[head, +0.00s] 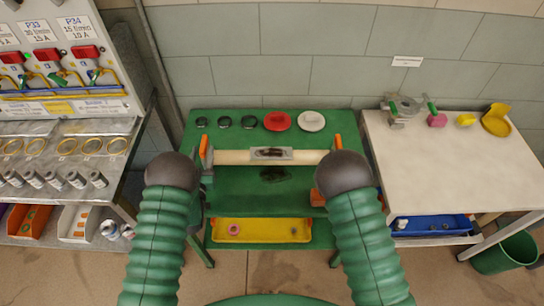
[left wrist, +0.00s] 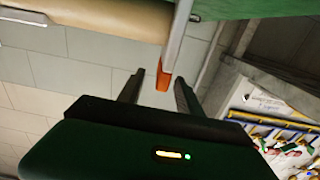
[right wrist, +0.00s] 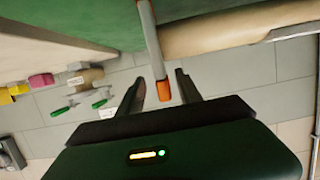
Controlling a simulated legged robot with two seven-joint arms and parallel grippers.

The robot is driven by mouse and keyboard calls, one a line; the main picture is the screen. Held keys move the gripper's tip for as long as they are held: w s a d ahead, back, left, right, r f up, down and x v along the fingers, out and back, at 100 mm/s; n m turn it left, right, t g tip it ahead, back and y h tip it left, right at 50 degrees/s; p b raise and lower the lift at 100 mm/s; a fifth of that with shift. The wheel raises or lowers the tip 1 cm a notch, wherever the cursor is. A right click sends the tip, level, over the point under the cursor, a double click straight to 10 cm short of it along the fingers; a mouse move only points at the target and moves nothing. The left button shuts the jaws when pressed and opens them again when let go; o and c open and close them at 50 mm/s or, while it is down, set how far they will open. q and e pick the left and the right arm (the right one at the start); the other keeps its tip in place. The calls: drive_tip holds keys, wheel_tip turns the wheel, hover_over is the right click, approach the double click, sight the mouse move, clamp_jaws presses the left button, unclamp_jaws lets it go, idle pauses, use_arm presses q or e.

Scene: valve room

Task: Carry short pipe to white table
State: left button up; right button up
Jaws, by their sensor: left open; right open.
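The short pipe (head: 232,157), cream with a grey patch plate (head: 270,154) bearing a dark mark, lies level across the green table (head: 235,190), between two end fixtures. The white table (head: 455,160) stands to the right. My left gripper (left wrist: 157,86) is open around or just behind the orange tip (left wrist: 163,78) of a grey lever; whether it touches is unclear. My right gripper (right wrist: 160,84) is open at a similar orange-tipped lever (right wrist: 163,90). Both are empty. In the head view my left gripper (head: 198,205) is mostly hidden by my arm, and my right one is hidden.
Several round lids, including a red one (head: 277,121), line the green table's back. A yellow tray (head: 262,230) sits below. The white table's front and middle are clear; a valve part (head: 403,108) and yellow pieces stand at its back. A green bucket (head: 503,255) is lower right.

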sight(203, 143)
use_arm(q)
drive_tip(key=w, duration=0.3)
drive_tip(key=shift+w+a, duration=0.15)
drive_tip(key=shift+w, duration=0.25)
use_arm(e)
drive_tip(key=x, duration=0.3)
drive_tip(key=shift+w+a+f, duration=0.1)
drive_tip(key=shift+w+a, duration=0.05)
drive_tip(key=shift+w, duration=0.2)
use_arm(q)
drive_tip(key=shift+w+a, duration=0.15)
drive_tip(key=shift+w, duration=0.05)
use_arm(e)
drive_tip(key=shift+w+a, duration=0.15)
drive_tip(key=shift+w, duration=0.05)
use_arm(q)
drive_tip(key=c, duration=0.4)
use_arm(e)
drive_tip(key=c, duration=0.4)
use_arm(q)
clamp_jaws()
use_arm(e)
clamp_jaws()
